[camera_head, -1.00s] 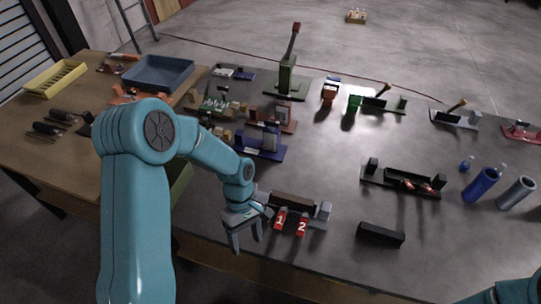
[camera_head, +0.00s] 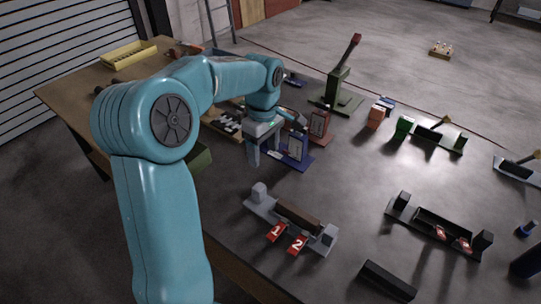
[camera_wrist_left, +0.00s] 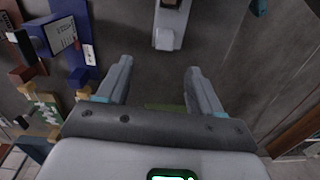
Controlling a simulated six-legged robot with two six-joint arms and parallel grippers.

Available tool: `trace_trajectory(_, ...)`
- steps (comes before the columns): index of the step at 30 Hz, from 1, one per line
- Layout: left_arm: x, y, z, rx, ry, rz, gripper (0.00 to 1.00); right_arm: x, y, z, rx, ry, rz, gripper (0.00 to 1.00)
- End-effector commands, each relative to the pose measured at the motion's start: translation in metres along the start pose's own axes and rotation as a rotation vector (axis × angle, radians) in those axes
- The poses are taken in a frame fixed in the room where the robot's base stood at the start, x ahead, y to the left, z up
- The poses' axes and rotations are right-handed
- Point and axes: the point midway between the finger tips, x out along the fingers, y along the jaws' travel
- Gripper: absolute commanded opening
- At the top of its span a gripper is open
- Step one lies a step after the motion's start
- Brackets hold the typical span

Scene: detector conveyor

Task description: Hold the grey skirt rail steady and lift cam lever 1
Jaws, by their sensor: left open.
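The grey rail (camera_head: 262,207) lies on the dark table at the front middle, with grey blocks at its ends and a brown bar along it. Red cam lever 1 (camera_head: 276,232) sticks out from its front, beside red lever 2 (camera_head: 297,244). One end of the rail, with a grey block (camera_wrist_left: 167,40), shows at the top of the left wrist view. My left gripper (camera_head: 266,152) is open and empty, fingers down, behind the rail and near the blue stand (camera_head: 297,151). In the left wrist view its fingers (camera_wrist_left: 160,72) are spread over bare table.
A brown stand (camera_head: 319,127) is just behind the blue one. A green-based post with a red-tipped lever (camera_head: 338,84) stands further back. A black fixture with red levers (camera_head: 440,226) is at right, and a black block (camera_head: 388,281) in front. Table between rail and stands is clear.

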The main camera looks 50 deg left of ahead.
Motion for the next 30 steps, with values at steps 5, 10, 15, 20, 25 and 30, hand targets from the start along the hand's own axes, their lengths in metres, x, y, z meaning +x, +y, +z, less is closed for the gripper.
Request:
trace_trajectory(5, 0.006, -0.012, -0.020, -0.044, 0.011, 0.018, 0.66, 0.013, 0.005, 0.000, 0.000, -0.001, 0.000, 0.70)
trace_trajectory(10, 0.024, -0.013, -0.023, -0.045, 0.010, 0.012, 0.66, 0.012, 0.004, 0.000, 0.000, -0.001, 0.000, 0.70)
trace_trajectory(15, 0.060, -0.012, -0.022, -0.045, 0.008, 0.011, 0.66, 0.011, 0.004, 0.000, 0.000, 0.000, 0.000, 0.70)
trace_trajectory(20, 0.096, -0.009, -0.020, -0.041, 0.008, 0.010, 0.66, 0.010, 0.004, 0.000, 0.000, 0.000, 0.000, 0.70)
trace_trajectory(25, 0.130, -0.007, -0.019, -0.040, 0.009, 0.012, 0.66, 0.008, 0.003, 0.000, 0.000, 0.000, 0.000, 0.70)
trace_trajectory(30, 0.155, -0.005, -0.018, -0.041, 0.009, 0.013, 0.66, 0.006, 0.002, 0.000, 0.000, 0.000, 0.000, 0.70)
